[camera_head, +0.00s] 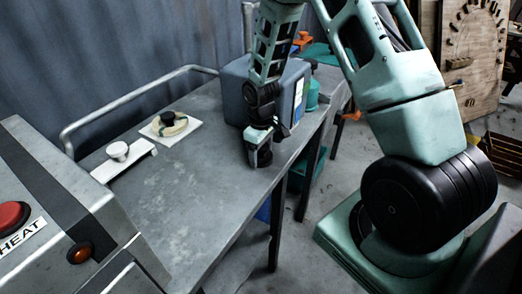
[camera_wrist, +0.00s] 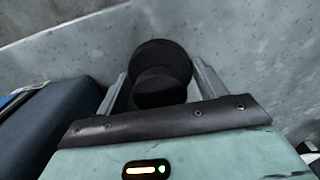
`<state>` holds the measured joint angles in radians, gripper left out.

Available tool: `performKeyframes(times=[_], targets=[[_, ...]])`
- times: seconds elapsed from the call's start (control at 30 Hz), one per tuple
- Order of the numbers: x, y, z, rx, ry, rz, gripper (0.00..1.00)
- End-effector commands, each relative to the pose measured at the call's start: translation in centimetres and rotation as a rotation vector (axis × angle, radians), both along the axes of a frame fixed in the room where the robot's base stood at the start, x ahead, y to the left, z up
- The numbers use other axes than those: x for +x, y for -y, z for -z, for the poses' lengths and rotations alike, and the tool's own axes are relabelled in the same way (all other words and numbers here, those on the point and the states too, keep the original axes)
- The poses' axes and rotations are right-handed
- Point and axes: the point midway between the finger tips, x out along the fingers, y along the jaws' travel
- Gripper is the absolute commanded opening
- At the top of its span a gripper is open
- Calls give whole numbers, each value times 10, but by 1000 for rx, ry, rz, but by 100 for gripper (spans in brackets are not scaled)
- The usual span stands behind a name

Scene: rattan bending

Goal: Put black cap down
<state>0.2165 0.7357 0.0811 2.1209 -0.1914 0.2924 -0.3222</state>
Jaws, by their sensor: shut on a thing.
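The black cap (camera_wrist: 160,62), a dark round disc with a smaller round knob, sits between the two fingers of my gripper (camera_wrist: 161,84) in the wrist view. My gripper is shut on it. In the head view my gripper (camera_head: 258,158) points down low at the right part of the grey metal table (camera_head: 190,200), close to its edge. The cap is hard to make out there. I cannot tell whether it touches the tabletop.
A blue-grey box (camera_head: 234,92) stands right behind my gripper, and also at left in the wrist view (camera_wrist: 50,125). A white stand (camera_head: 126,164) bears a white cup. The table's front middle is clear.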

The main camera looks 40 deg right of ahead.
Motion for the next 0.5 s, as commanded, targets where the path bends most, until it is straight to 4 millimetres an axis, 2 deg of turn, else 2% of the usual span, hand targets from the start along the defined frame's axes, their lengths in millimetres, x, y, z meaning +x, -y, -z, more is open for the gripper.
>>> performKeyframes(times=[0.37,0.4,0.43,0.5], targets=[[0,0,5,0,1,1,47],[0,0,3,-1,1,1,81],[0,0,3,-1,1,1,89],[0,0,3,-1,1,1,92]])
